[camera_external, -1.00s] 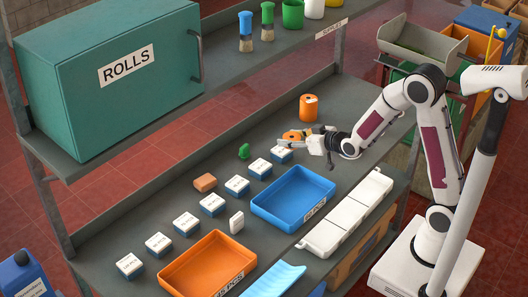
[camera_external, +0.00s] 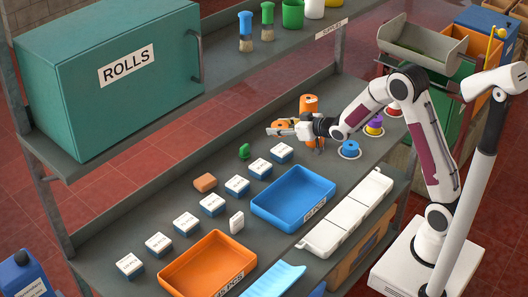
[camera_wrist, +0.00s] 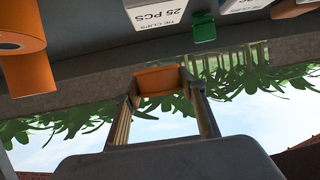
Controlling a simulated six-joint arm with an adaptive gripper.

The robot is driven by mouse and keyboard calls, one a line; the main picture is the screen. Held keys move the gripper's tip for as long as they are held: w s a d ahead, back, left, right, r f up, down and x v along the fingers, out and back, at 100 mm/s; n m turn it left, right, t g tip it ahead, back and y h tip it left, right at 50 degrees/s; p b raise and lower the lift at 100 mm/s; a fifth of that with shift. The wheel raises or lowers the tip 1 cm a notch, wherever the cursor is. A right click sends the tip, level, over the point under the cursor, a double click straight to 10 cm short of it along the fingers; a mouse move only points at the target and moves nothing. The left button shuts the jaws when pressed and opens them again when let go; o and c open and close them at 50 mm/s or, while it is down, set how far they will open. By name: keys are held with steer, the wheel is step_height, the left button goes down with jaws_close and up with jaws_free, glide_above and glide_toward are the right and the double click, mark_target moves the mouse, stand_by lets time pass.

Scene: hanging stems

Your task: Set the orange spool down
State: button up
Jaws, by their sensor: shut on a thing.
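In the external view, my gripper (camera_external: 278,131) is at the far part of the grey bench, pointing left. It is shut on the orange spool (camera_external: 280,125), whose upper part shows above the fingers. In the wrist view, the spool (camera_wrist: 158,79) sits between the two fingertips of my gripper (camera_wrist: 160,90). The fingers hide its sides. Its height over the bench is hard to tell. A blue spool (camera_external: 351,147), a purple and yellow spool (camera_external: 375,124) and a red spool (camera_external: 392,111) stand in a row on pale round spots to the right.
An orange cylinder (camera_external: 309,101) stands close behind my gripper. A green piece (camera_external: 244,151) and several labelled boxes (camera_external: 281,152) lie to the front left. A blue tray (camera_external: 294,198) and an orange tray (camera_external: 207,265) are nearer. The upper shelf (camera_external: 225,62) runs behind.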

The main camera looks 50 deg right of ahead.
steer(key=w+r+n+y, duration=0.1)
steer(key=w+r, duration=0.1)
steer(key=w, duration=0.5)
steer(key=shift+w+d+y, duration=0.25)
steer(key=shift+w+y, duration=0.05)
steer(key=shift+w, duration=0.05)
stand_by(0.4)
glide_above(264, 144)
steer(key=shift+w+f, duration=0.1)
steer(key=shift+f, duration=2.95)
steer(key=shift+f, duration=0.1)
steer(key=shift+f, duration=1.75)
steer(key=shift+f, duration=0.25)
